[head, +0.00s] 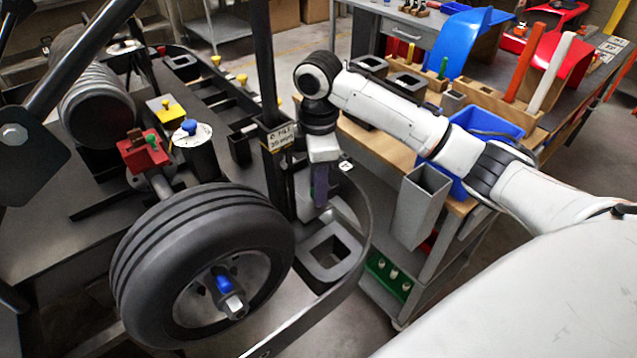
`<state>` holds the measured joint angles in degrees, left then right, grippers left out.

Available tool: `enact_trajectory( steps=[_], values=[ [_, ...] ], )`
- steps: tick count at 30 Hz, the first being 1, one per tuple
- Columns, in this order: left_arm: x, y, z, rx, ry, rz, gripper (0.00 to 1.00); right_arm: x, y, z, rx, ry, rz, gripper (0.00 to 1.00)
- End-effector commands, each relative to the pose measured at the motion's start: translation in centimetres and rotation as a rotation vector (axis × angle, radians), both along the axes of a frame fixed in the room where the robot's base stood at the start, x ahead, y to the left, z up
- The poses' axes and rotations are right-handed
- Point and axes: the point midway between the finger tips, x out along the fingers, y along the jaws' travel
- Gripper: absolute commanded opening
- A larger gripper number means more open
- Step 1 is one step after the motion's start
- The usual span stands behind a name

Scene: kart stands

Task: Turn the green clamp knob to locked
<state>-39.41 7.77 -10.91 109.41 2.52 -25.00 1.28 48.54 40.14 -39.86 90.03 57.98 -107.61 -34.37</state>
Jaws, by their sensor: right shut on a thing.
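A small green knob (153,142) sits on the red clamp block (139,153) at the left, behind the kart wheel. Which way the knob is turned is too small to tell. My right gripper (321,186) is well to the right of it, pointing down beside the black upright post. It is shut on a dark purple piece, seen only in part; I cannot tell what it is. The gripper is apart from the green knob. My left gripper is not in view.
The large black tyre (150,268) stands in front of the red block. The black post (265,60) rises between knob and gripper. A workbench with a blue bin (488,125) is at right.

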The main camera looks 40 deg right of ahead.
Motion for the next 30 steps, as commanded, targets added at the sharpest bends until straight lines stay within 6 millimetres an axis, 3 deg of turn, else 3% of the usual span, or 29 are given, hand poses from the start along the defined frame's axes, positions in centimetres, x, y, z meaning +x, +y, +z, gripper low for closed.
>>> enact_trajectory(
  steps=[15,30],
  values=[
    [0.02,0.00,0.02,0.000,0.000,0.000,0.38,0.04,-0.03,0.11,0.000,-0.002,-0.416,0.05],
    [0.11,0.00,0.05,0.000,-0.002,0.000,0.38,0.10,-0.05,0.16,0.000,-0.003,-0.553,0.05]
  ],
)
